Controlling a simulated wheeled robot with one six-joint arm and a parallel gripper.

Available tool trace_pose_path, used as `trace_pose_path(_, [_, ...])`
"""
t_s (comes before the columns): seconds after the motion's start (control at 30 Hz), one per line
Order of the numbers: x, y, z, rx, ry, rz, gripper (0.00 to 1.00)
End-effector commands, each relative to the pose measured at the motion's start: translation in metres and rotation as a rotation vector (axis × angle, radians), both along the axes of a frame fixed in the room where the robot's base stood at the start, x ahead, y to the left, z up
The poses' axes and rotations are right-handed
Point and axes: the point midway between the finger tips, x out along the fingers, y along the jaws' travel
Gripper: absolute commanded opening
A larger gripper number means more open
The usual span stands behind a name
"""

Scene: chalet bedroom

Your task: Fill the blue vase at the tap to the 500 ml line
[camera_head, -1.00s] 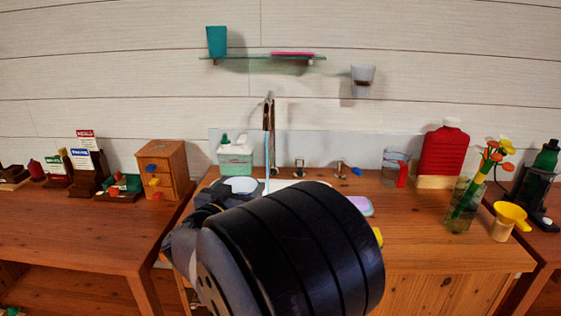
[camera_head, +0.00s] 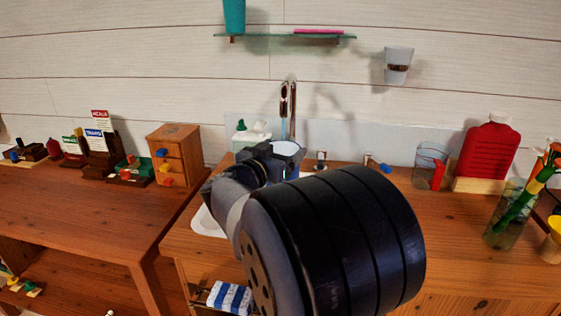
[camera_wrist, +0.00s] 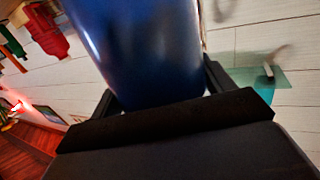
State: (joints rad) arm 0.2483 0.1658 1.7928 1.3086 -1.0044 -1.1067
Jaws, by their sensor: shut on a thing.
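The blue vase (camera_wrist: 140,45) fills the middle of the wrist view, between the two black fingers of my gripper (camera_wrist: 160,92). In the head view, my gripper (camera_head: 272,158) is shut on the vase at the sink. The vase's pale open mouth (camera_head: 287,148) faces up under the tap (camera_head: 290,95). A thin bluish stream of water (camera_head: 284,128) runs from the tap down to the mouth. My arm hides most of the vase's body and the basin. The 500 ml line and the water level inside are not visible.
To the right are a clear jug (camera_head: 425,160), a red bottle (camera_head: 487,150) and a glass vase with flowers (camera_head: 503,222). A small drawer cabinet (camera_head: 172,140) stands left. A glass shelf (camera_head: 270,38) hangs above.

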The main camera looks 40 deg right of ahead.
Motion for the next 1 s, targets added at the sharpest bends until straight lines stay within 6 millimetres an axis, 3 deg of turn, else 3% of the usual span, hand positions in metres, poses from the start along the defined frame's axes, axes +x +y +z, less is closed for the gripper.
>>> trace_pose_path(0.7, [0.072,-0.067,0.004,-0.001,0.001,-0.001,0.20])
trace_pose_path(1.0, [0.086,-0.079,0.002,-0.002,-0.002,0.000,0.20])
